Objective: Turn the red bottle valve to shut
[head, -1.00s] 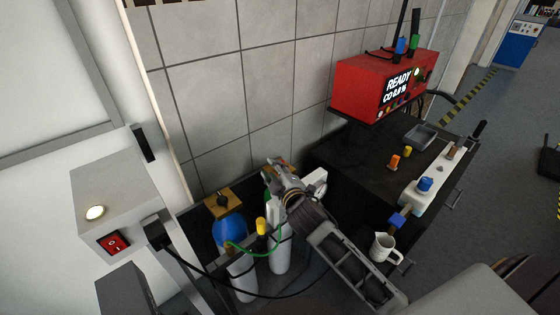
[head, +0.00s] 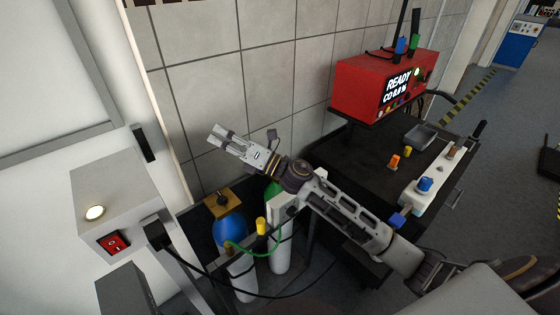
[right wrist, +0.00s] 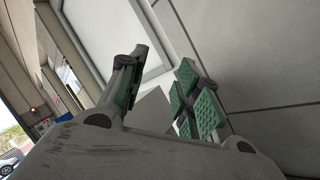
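My right gripper (head: 214,134) is raised in front of the tiled wall, up and left of the gas bottles, pointing left. Its green-padded fingers (right wrist: 165,95) stand apart in the right wrist view with nothing between them. A bottle with a blue shoulder (head: 229,229) stands below it, topped by a wooden-coloured block with a black knob (head: 222,199). A bottle with a green shoulder (head: 272,190) stands to its right, its top hidden behind my right arm. No red bottle valve can be made out. My left gripper is not in view.
A yellow-capped fitting (head: 261,226) and a green hose (head: 240,251) sit by the bottles. A grey box with a red switch (head: 114,243) stands at left. A red device (head: 378,85) reading READY sits above the dark bench (head: 350,158) at right.

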